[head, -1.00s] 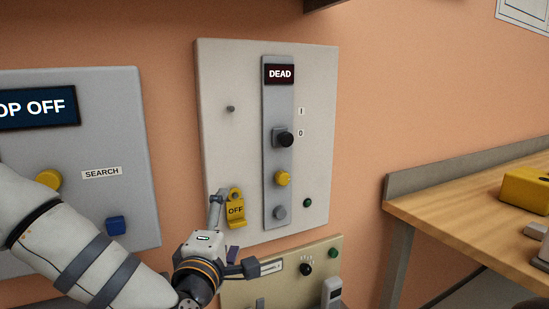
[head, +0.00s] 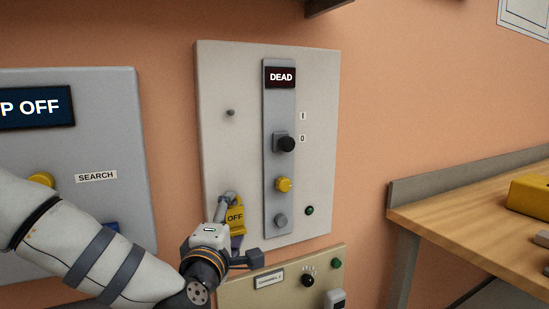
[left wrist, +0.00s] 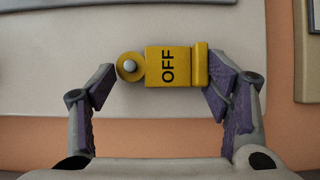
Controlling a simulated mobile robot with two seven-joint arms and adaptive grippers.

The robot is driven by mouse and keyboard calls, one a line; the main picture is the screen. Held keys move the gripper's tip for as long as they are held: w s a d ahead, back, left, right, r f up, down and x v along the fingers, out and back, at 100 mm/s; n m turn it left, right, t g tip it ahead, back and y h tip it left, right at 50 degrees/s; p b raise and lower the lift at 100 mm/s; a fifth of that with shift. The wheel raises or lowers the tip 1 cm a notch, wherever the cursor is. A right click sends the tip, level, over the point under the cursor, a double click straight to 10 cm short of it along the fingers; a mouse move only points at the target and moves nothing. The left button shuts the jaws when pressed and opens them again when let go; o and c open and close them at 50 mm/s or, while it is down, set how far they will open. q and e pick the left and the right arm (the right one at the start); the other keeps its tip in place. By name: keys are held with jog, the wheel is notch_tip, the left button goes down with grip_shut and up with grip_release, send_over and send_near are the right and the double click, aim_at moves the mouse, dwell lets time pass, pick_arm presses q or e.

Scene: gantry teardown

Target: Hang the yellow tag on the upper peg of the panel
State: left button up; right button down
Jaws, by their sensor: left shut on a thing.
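The yellow tag (head: 236,216), marked OFF, is low on the left side of the pale panel (head: 222,70). In the left wrist view the tag (left wrist: 168,66) lies across between my fingers, its ring (left wrist: 130,66) around a pale round peg tip. The upper peg (head: 230,112) is bare, above the tag. My left gripper (head: 232,222) is at the tag and shut on it, with its purple pads at the tag's two ends; it also shows in the left wrist view (left wrist: 165,88). In the head view it hides the tag's lower part. My right gripper is not in view.
The panel's grey strip with a DEAD display (head: 281,77), black knob (head: 287,144) and yellow button (head: 284,184) stands right of the pegs. A beige box (head: 325,275) is below. A wooden bench (head: 450,215) is at right. The panel around the upper peg is clear.

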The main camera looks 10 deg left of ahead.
pick_arm(q)
jog(key=shift+r, duration=0.1)
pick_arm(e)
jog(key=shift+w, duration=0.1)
